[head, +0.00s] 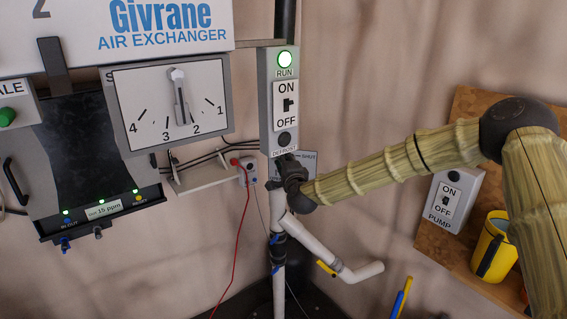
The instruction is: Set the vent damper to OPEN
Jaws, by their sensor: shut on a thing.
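My gripper (288,168) is dark and small in the head view, at the top of the white vertical pipe, just below the grey switch box. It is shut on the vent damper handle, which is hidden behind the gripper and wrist. A small grey label plate (309,158) is partly covered by the gripper; its right end seems to read SHUT. I cannot tell the handle's angle or which mark it points to.
The grey switch box (265,103) has a lit green RUN lamp and an ON/OFF switch. The white pipe (279,291) has a branch with a yellow-handled valve (326,268). A dial (172,104), a red wire (239,238), a PUMP switch (450,199) and a yellow mug (490,250) are nearby.

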